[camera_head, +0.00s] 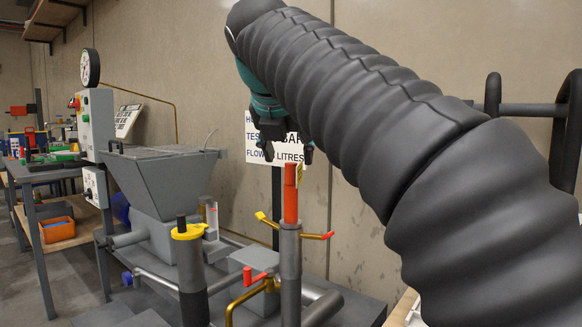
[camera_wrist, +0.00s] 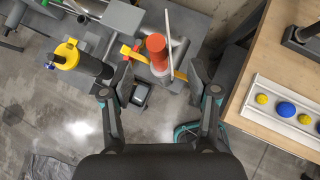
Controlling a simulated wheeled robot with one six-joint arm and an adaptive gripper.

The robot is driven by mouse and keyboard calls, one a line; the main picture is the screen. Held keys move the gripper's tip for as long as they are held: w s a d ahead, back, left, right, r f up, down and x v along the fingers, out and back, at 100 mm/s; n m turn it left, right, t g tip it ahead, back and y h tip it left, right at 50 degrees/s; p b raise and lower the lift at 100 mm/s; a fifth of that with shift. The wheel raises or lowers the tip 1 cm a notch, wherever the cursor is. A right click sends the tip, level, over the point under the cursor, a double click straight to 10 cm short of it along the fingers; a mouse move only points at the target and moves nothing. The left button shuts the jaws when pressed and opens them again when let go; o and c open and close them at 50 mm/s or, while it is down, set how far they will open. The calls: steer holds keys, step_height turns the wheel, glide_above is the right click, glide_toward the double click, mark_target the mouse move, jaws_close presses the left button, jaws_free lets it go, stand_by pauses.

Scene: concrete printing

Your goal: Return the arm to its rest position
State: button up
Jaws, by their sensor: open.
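My gripper (camera_head: 287,153) hangs at the end of my black ribbed arm, which reaches from the lower right up to the top middle in the head view. Its fingers point down and are apart. In the wrist view my gripper (camera_wrist: 161,80) is open, with nothing between the pads. A post with a red top (camera_head: 290,195) stands below the gripper in the head view. In the wrist view the red top (camera_wrist: 156,46) shows beyond the fingertips, apart from them. The arm hides part of the gripper and the wall behind.
A grey hopper machine (camera_head: 160,185) and a yellow-collared post (camera_head: 189,232) stand left of the red-topped post. A sign (camera_head: 290,150) is behind the gripper. In the wrist view a wooden table (camera_wrist: 290,55) with a white tray (camera_wrist: 250,98) of coloured balls lies to the right.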

steer(key=s+a+r+m, duration=0.1)
steer(key=s+r+m, duration=0.2)
steer(key=r, duration=0.1)
steer(key=w+a+f+m+y, duration=0.2)
steer(key=a+f+m, duration=0.3)
steer(key=f+m, duration=0.25)
step_height(320, 180, down, 11)
steer(key=s+d+m+g, duration=0.2)
steer(key=d+m, duration=0.1)
steer(key=m, duration=0.5)
steer(key=s+d+f+m, duration=0.7)
steer(key=s+d+f, duration=0.3)
steer(key=f, duration=0.2)
steer(key=s+d+f+m+g, duration=0.1)
steer(key=s+d+f+m, duration=0.7)
steer(key=s+d+f, duration=0.2)
steer(key=shift+f, duration=1)
